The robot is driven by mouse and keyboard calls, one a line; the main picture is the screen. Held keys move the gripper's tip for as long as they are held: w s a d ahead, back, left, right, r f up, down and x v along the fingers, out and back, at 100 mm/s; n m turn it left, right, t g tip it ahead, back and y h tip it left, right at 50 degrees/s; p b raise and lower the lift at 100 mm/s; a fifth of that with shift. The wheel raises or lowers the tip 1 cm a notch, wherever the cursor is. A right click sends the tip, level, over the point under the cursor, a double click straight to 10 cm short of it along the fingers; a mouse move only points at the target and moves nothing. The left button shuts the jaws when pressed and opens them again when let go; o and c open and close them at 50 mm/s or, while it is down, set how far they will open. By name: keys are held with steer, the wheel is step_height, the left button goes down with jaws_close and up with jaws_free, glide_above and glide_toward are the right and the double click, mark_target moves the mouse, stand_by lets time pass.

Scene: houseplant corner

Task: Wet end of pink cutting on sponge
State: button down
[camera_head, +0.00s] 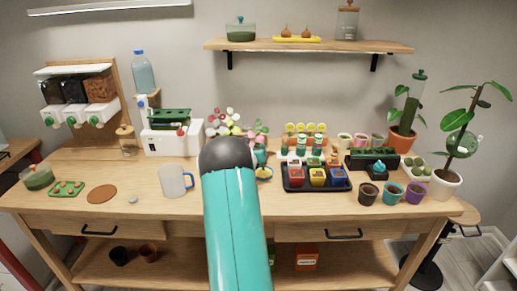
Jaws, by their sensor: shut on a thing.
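My teal arm with its dark rounded joint reaches up the middle of the view and hides my gripper; I cannot see what its jaws hold. Pink blooms (261,128) show just right of the joint, above a small teal shape (260,155) that I cannot make out. A cluster of pink, white and green round heads (224,120) stands behind the joint. I cannot tell which of these is the pink cutting, and its end is hidden. A small yellow dish (264,174) lies right of my arm; I cannot tell whether the sponge is in it.
A brown disc (102,194) lies on the left. The wooden bench (150,211) is clear along its front edge.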

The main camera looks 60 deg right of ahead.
steer(key=shift+f, duration=0.75)
stand_by(1.1)
steer(key=shift+r, duration=0.1)
step_height(320, 180, up, 7)
stand_by(0.8)
steer(key=shift+s, duration=0.1)
